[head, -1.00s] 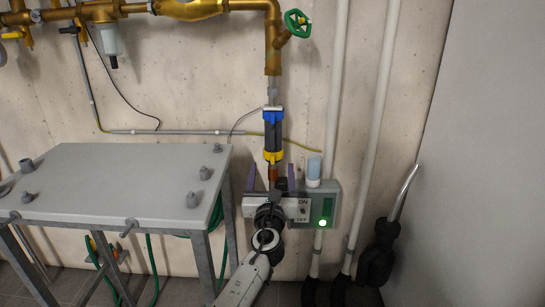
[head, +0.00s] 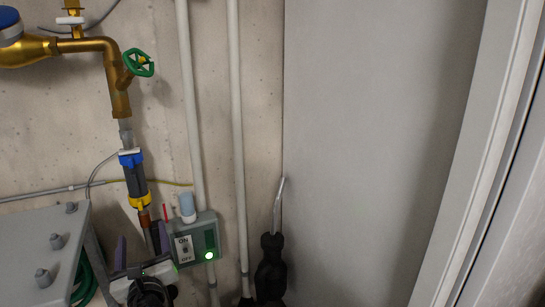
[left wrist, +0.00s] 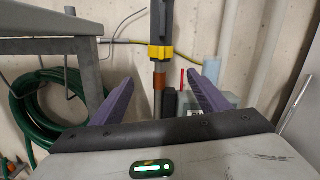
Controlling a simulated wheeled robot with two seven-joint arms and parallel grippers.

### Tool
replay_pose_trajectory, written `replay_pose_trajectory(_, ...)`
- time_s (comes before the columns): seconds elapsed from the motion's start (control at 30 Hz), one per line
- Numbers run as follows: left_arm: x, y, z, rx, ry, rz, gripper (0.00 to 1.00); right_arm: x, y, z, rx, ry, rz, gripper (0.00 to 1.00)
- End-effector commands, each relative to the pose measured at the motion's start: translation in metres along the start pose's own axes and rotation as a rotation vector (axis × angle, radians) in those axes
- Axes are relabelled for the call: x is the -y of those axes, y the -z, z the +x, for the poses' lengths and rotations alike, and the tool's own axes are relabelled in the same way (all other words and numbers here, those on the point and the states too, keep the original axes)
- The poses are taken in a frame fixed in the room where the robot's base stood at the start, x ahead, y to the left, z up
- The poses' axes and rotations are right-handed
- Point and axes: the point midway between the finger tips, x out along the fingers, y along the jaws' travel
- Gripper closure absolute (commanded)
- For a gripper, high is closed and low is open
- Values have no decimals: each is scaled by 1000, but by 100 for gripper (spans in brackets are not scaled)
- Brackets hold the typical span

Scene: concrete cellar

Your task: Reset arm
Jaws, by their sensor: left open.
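My left gripper (head: 142,250) is at the lower left of the head view, its two purple fingers apart. In the left wrist view the open fingers (left wrist: 160,98) stand on either side of a vertical pipe (left wrist: 159,82) with a copper-coloured section. Nothing shows between them that they grip. I cannot tell how far the pipe lies beyond the fingertips. A grey-green switch box (head: 208,238) marked ON and OFF, with a lit green lamp, is just right of the gripper. My right gripper is not in view.
A grey table (head: 25,240) with small knobs is at left, with a green hose (left wrist: 42,105) beneath it. Brass piping with a green valve wheel (head: 138,63) runs above. A black tool (head: 270,268) leans at the wall corner. A large grey panel (head: 375,150) fills the right.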

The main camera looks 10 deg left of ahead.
Motion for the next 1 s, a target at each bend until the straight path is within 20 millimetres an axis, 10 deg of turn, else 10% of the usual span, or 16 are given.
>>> replay_pose_trajectory(0.2, -20, 103, -107, -346, -58, -834, 31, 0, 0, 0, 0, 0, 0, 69)
replay_pose_trajectory(0.43, -15, 170, -252, -735, -436, -1727, 31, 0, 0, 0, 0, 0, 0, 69)
replay_pose_trajectory(0.8, 11, 167, -417, -981, -1283, -2455, 31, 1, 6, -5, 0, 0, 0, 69)
replay_pose_trajectory(1.0, 12, 133, -406, -954, -1253, -2420, 31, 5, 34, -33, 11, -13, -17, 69)
